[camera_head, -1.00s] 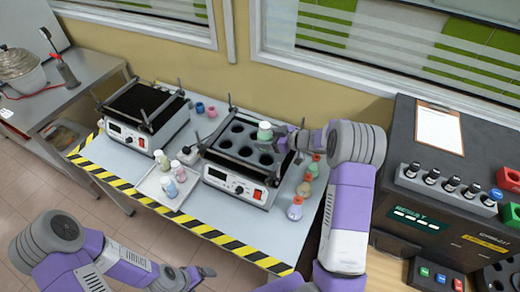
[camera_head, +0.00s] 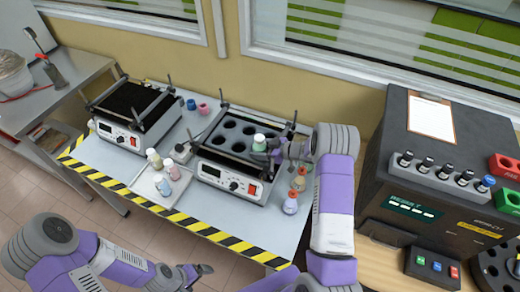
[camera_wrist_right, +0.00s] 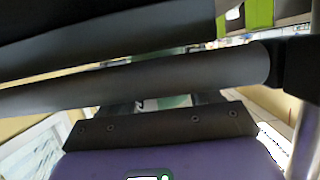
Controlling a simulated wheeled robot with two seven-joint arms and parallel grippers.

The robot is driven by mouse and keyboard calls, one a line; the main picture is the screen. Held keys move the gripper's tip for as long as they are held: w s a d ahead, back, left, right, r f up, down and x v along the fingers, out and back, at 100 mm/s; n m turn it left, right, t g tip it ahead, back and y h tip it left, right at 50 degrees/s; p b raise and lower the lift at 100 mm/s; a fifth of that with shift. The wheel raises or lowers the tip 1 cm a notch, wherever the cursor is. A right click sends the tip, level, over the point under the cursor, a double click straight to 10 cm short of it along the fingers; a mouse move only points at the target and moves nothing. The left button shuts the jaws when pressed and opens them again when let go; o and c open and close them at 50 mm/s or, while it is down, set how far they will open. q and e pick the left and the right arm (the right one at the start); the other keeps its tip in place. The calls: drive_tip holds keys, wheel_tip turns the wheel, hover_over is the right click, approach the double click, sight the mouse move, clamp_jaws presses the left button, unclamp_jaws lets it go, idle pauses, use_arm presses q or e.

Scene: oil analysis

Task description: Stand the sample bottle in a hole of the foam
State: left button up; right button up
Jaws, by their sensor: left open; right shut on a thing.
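The sample bottle (camera_head: 259,142), pale with a green top, is held by my right gripper (camera_head: 271,150) over the right part of the foam. The black foam (camera_head: 226,142) has several round holes and sits on the right shaker. I cannot tell whether the bottle's bottom is inside a hole or just above one. In the right wrist view, a green and white patch of the bottle (camera_wrist_right: 176,101) shows between dark parts, and the rest is hidden. My left gripper (camera_head: 205,270) is open and empty in front of the striped table edge.
A second shaker (camera_head: 130,141) stands at the left. Small bottles stand on a white tray (camera_head: 145,187) in front, and flasks (camera_head: 290,204) stand right of the foam. Uprights rise at the shaker corners. A dark analyser (camera_head: 400,215) stands at the right.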

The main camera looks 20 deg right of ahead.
drive_tip(key=o, duration=1.2)
drive_tip(key=v, duration=1.2)
drive_tip(key=shift+a+r, duration=0.1)
drive_tip(key=shift+r, duration=0.05)
drive_tip(key=shift+r, duration=0.1)
